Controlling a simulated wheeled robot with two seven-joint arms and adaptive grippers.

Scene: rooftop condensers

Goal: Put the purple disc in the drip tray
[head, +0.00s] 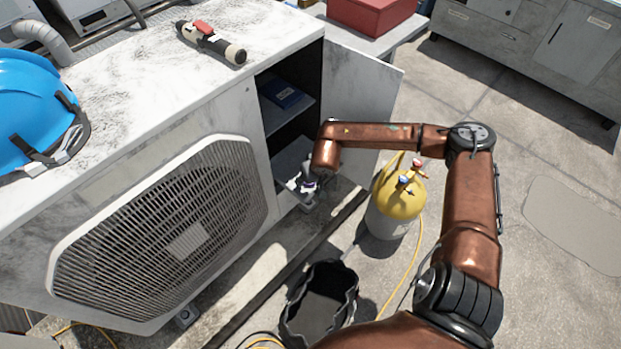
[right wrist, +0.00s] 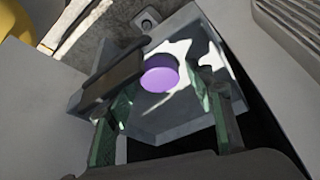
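The purple disc (right wrist: 160,73) shows in the right wrist view, in front of the grey drip tray (right wrist: 178,122). It looks to be within the tray's outline; I cannot tell for certain whether it rests on the tray's floor. My right gripper (right wrist: 160,88) is open, its fingers to either side of the disc with gaps showing. In the head view my right gripper (head: 308,183) is at the low opening of the condenser cabinet, by the tray (head: 291,157), and mostly hides the disc. My left gripper is not in view.
The cabinet door (head: 365,95) stands open beside my right arm. A blue box (head: 283,93) sits on the shelf above the tray. A yellow-topped cylinder (head: 398,200) and a black bucket (head: 320,305) stand nearby. A blue helmet (head: 35,105) and a tool (head: 212,42) lie on top.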

